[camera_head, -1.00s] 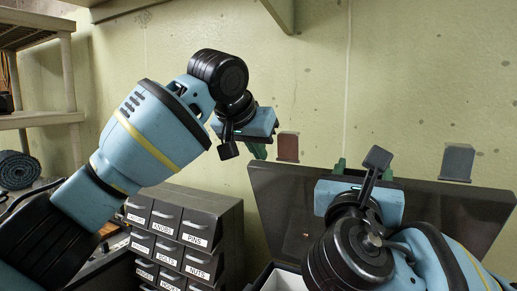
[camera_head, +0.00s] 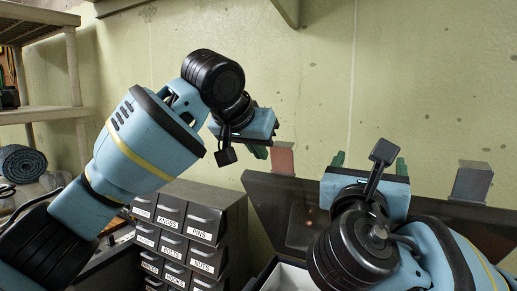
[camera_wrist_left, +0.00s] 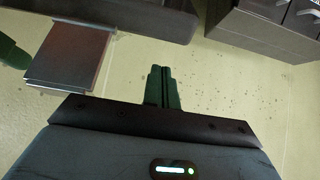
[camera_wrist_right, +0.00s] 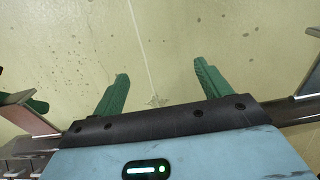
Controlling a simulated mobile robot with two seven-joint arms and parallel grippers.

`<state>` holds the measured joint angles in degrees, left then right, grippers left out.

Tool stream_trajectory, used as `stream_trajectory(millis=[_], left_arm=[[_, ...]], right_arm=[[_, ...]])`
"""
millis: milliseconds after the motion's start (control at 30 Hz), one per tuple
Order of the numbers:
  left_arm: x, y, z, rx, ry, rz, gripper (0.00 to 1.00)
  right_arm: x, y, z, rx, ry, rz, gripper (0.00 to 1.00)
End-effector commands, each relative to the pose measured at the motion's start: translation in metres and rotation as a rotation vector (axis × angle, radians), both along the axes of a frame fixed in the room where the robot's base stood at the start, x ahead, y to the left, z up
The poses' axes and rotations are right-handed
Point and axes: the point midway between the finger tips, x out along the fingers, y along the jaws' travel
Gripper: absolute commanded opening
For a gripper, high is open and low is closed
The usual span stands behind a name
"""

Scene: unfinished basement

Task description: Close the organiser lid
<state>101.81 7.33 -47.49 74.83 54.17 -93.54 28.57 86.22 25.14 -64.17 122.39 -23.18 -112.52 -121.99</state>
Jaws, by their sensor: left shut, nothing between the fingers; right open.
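The organiser lid (camera_head: 292,212) is a dark panel standing raised at the right of the head view, with a reddish tab (camera_head: 283,159) and a grey tab (camera_head: 472,182) on its top edge. My right arm hides its middle. Below it, part of the organiser box (camera_head: 290,278) shows a pale inside. My left gripper (camera_head: 260,152) is shut and empty beside the reddish tab, which also shows in the left wrist view (camera_wrist_left: 72,55). My right gripper (camera_head: 370,163) is open at the lid's top edge, between the tabs; its spread fingers (camera_wrist_right: 158,85) hold nothing. Contact with the lid cannot be told.
A dark cabinet of small labelled drawers (camera_head: 188,222) stands left of the organiser. A shelf (camera_head: 45,113) and a rolled blue mat (camera_head: 22,165) are at the far left. A green wall (camera_head: 430,80) closes the back.

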Motion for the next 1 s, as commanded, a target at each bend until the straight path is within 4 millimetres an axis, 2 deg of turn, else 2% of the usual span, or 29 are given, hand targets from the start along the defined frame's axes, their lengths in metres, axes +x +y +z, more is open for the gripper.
stream_trajectory(millis=[233, 733, 1000], left_arm=[[0.000, 0.000, 0.002, -0.002, -0.003, 0.001, 0.00], [0.000, 0.000, 0.002, -0.003, -0.005, 0.001, 0.00], [0.000, 0.000, 0.002, -0.003, -0.005, 0.001, 0.00]], right_arm=[[-0.005, 0.005, -0.002, -0.001, 0.003, 0.007, 0.76], [-0.054, 0.029, -0.015, 0.002, 0.001, 0.008, 0.76], [-0.066, 0.033, -0.017, 0.000, 0.001, 0.002, 0.76]])
